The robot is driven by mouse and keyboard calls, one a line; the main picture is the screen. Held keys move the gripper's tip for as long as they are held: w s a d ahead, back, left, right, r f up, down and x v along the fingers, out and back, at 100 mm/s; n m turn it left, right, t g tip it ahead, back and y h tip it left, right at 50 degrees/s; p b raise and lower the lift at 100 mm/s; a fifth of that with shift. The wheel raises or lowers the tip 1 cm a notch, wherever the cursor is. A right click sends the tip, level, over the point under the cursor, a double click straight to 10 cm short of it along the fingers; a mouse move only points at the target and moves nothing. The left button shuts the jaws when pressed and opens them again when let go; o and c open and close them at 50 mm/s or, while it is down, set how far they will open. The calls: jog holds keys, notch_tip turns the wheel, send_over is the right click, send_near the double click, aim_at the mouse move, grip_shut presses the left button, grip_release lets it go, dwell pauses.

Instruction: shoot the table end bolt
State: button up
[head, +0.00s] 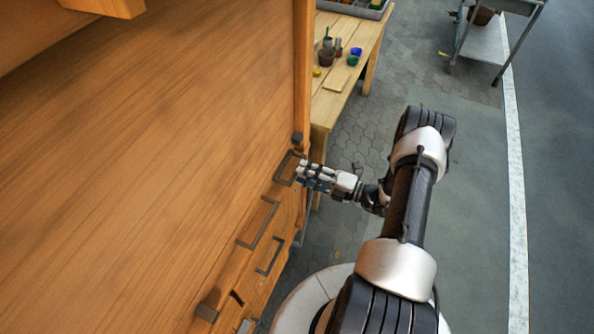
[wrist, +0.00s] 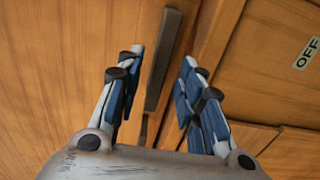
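My gripper (head: 303,173) is at the front face of a large wooden cabinet (head: 150,150), beside the dark frame-shaped handle (head: 286,168) nearest the cabinet's far end. In the wrist view, my gripper (wrist: 163,60) is open, its blue-padded fingers on either side of a dark upright bar (wrist: 166,50). The bar stands by a seam in the wood; I cannot tell whether a finger touches it. No part is plainly recognisable as the table end bolt. A small dark knob (head: 297,138) sits at the cabinet corner just beyond my gripper.
More dark handles (head: 259,222) run along the cabinet front towards me. A wooden bench (head: 342,98) with pots and a tray stands beyond the cabinet's end. A metal trolley (head: 484,45) is at the far right. The paved floor right of my arm is clear. An "OFF" label (wrist: 307,52) shows in the wrist view.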

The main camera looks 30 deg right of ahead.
jog(key=shift+x, duration=1.75)
jog(key=shift+c, duration=0.6)
grip_shut()
